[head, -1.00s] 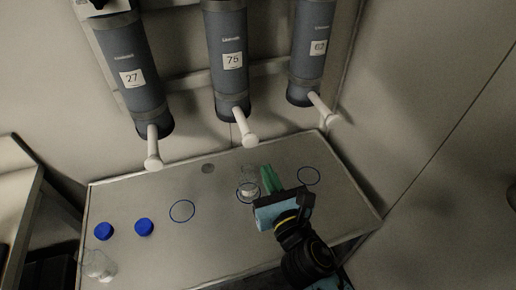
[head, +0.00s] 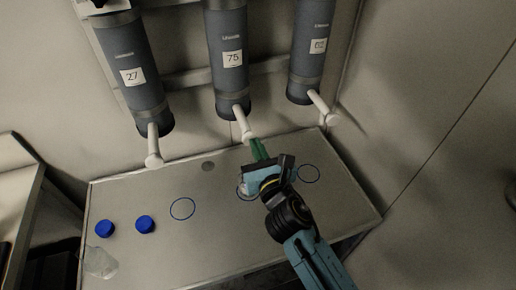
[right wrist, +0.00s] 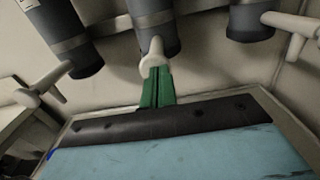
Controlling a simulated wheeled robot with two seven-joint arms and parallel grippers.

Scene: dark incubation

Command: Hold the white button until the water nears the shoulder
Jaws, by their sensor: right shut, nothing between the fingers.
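The middle cylinder marked 75 (head: 230,60) has a white spout-like stem (head: 241,120) whose rounded white end also shows in the right wrist view (right wrist: 152,56). My right gripper (head: 257,149) is shut and empty, its green fingertips right at that white end; they seem to touch it from below. In the right wrist view the fingers (right wrist: 157,80) overlap the white end's lower edge. The clear vessel on the middle blue ring (head: 240,192) is almost wholly hidden by my gripper, so its water level cannot be seen. My left gripper is not in view.
Cylinders marked 27 (head: 135,75) and a third at the right (head: 310,60) have similar white stems. Two blue caps (head: 145,224) and a clear vessel (head: 99,263) are at the table's left. Empty blue rings (head: 182,209) lie either side of the middle one.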

